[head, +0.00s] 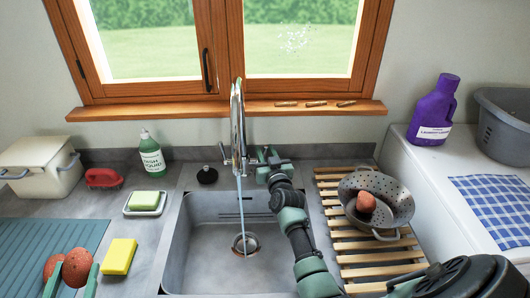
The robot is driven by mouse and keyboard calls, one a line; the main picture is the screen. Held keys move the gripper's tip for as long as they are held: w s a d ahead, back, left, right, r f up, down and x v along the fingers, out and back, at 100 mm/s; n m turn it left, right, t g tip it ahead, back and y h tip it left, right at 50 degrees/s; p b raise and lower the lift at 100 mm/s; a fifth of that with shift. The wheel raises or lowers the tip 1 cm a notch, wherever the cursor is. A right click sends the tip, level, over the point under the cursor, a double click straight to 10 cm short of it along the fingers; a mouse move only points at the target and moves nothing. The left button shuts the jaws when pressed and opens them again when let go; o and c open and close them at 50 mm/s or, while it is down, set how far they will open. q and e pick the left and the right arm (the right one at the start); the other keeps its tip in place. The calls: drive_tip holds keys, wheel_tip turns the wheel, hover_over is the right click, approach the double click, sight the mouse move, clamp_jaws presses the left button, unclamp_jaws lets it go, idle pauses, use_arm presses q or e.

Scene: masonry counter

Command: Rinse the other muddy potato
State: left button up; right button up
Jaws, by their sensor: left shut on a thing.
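A speckled reddish-brown potato (77,268) is between the green fingers of my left gripper (72,282), which is shut on it at the bottom left. A second similar potato (53,266) lies just left of it, partly hidden by a finger. Water runs from the tap (238,125) into the sink (190,250), over the drain. My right gripper (270,163) is at the right side of the tap, by its handle; its fingers are too small to read. A smoother reddish potato (366,202) sits in the grey colander (399,204).
The colander stands on a slatted wooden rack (355,261) right of the sink. A teal mat (40,240) lies far left. The sink bowl is empty.

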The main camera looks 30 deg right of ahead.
clamp_jaws()
idle(1.2)
